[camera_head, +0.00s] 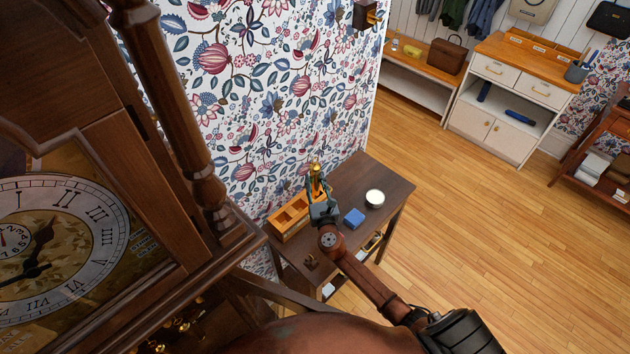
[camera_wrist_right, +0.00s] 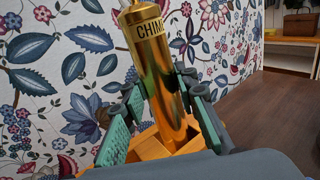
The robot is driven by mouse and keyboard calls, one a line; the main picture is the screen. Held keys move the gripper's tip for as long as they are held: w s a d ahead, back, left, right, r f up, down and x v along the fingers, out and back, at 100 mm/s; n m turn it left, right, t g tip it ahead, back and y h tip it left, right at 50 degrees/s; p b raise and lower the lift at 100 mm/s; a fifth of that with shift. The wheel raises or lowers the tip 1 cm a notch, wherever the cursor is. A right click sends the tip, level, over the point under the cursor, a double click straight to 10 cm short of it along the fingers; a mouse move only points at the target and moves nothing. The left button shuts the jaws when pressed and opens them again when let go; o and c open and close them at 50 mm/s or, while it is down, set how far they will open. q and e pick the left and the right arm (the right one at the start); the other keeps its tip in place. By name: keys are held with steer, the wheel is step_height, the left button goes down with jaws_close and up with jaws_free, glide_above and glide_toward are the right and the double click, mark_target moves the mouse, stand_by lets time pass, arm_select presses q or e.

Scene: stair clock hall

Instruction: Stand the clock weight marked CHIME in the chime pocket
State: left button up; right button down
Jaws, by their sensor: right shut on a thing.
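My right gripper (camera_head: 319,200) is shut on the brass clock weight (camera_head: 316,178), above the right end of the wooden rack (camera_head: 277,232) on the side table. In the right wrist view, the shiny weight (camera_wrist_right: 157,85) stands between the green finger pads (camera_wrist_right: 160,128), its band reading "CHIM" before it curves out of sight. It leans slightly in that picture. Its lower end is at the orange wood of the rack (camera_wrist_right: 150,148); I cannot tell whether it is inside a pocket or just over it. Open pockets show in the rack left of the gripper. My left gripper is not in view.
The dark side table (camera_head: 352,178) stands against the flowered wall. The tall clock (camera_head: 60,235) fills the left side. Open wooden floor lies to the right.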

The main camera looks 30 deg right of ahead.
steer(key=shift+w+f+b, duration=0.1)
steer(key=shift+f+b, duration=0.75)
steer(key=shift+b, duration=0.2)
steer(key=c, duration=1.7)
jaws_free()
steer(key=shift+o, duration=1.2)
steer(key=shift+f, duration=0.2)
steer(key=shift+s+f, duration=0.25)
steer(key=shift+f, duration=0.15)
steer(key=v, duration=1.1)
steer(key=shift+s+a+r, duration=0.15)
steer(key=shift+s+r, duration=0.15)
steer(key=shift+s, duration=0.05)
